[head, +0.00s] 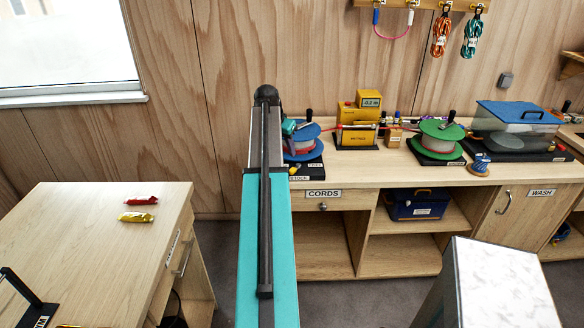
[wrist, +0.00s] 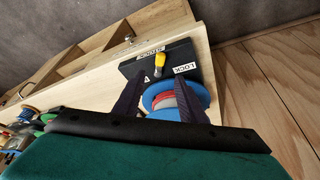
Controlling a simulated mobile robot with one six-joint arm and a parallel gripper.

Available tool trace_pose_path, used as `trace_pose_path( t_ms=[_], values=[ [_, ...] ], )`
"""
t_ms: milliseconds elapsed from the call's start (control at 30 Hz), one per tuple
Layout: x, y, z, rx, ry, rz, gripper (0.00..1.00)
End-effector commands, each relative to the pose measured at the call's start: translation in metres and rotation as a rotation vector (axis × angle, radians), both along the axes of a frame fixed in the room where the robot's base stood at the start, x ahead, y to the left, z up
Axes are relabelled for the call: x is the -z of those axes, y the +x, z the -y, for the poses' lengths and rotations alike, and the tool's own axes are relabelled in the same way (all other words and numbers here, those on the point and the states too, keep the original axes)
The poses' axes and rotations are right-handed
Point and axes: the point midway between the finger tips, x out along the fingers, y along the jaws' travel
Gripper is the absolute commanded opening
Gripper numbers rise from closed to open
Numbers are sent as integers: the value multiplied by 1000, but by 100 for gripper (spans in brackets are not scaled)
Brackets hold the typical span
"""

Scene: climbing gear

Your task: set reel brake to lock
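The blue reel (head: 302,136) stands on a black base at the left end of the counter, partly hidden behind my arm in the head view. In the wrist view the blue reel (wrist: 174,97) shows its red and white winding. Its black base (wrist: 177,58) carries a LOCK label (wrist: 185,68) on the right. A yellow-tipped lever (wrist: 159,61) stands on the base left of LOCK; its exact setting I cannot tell. My gripper (wrist: 160,77) is open, its dark fingers apart, with the lever showing between and beyond the tips. No contact is visible.
A green reel (head: 440,130), yellow boxes (head: 357,133) and a blue-lidded bin (head: 516,117) stand along the counter to the right. A wooden desk (head: 90,235) is at left, with red and yellow items on it. A pale-topped block (head: 505,280) stands at front right.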

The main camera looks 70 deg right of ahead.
Motion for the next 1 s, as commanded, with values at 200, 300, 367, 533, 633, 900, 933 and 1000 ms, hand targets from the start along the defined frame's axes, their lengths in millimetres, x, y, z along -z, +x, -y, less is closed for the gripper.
trace_pose_path(
  t_ms=[200, 300, 367, 533, 633, 900, 933, 1000],
  values=[
    [20, -3, 9, 2, 2, -1, 38],
    [30, -4, 13, 2, 1, 0, 38],
    [37, -4, 16, 3, 2, -1, 38],
    [54, -6, 23, 3, 2, -1, 38],
    [64, -7, 27, 2, 1, 0, 38],
    [92, -9, 38, 3, 2, -1, 38],
    [94, -9, 40, 2, 1, 0, 38],
    [100, -10, 42, 2, 1, 0, 38]
  ],
)
